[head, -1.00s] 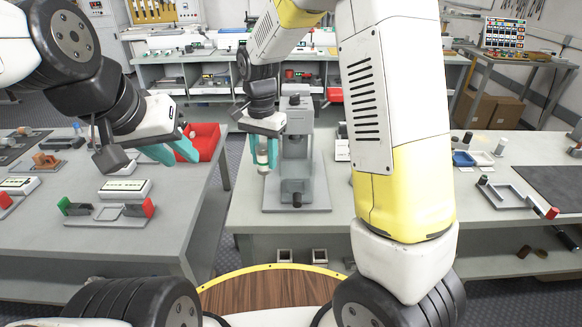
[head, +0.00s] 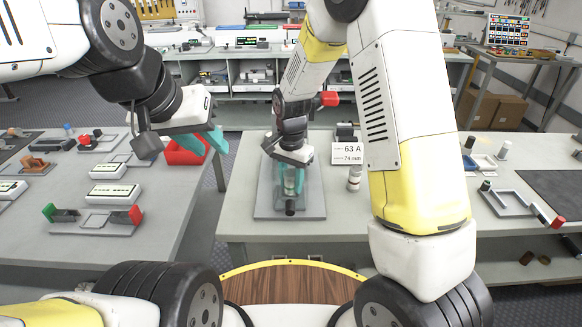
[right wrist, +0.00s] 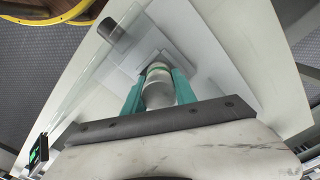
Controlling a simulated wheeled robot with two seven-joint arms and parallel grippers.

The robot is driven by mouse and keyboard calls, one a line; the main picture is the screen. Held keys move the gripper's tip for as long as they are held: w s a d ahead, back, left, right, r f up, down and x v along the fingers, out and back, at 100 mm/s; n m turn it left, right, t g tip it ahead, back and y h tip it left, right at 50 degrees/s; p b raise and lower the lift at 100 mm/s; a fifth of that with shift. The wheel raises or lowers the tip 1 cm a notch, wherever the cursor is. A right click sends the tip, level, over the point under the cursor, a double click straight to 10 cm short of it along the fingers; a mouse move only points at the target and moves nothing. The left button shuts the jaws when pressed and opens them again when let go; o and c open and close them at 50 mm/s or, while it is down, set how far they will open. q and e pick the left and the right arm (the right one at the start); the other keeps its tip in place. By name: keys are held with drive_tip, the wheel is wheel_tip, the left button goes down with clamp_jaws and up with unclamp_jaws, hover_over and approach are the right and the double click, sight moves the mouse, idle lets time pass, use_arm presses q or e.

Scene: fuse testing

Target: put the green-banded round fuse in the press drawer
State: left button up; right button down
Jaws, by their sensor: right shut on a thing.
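My right gripper (head: 293,180) is shut on the green-banded round fuse (right wrist: 158,88), a pale cylinder with a green band near its far end. The teal fingers clasp it from two sides in the right wrist view. In the head view they are low over the front of the press (head: 262,206), behind its dark knob (head: 290,208). In the right wrist view the fuse's far end is over a square grey part of the press; I cannot tell if it touches. My arm hides most of the press column. My left gripper (head: 206,142) is open and empty over the left table.
A red bin (head: 180,156) lies beneath my left gripper. A sign reading 63 A, 74 mm (head: 347,153) and another upright cylinder (head: 354,178) stand right of the press. A gap separates the left and middle tables.

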drive_tip(key=c, duration=1)
unclamp_jaws()
wheel_tip(320, 180, up, 12)
drive_tip(key=shift+r, duration=0.1)
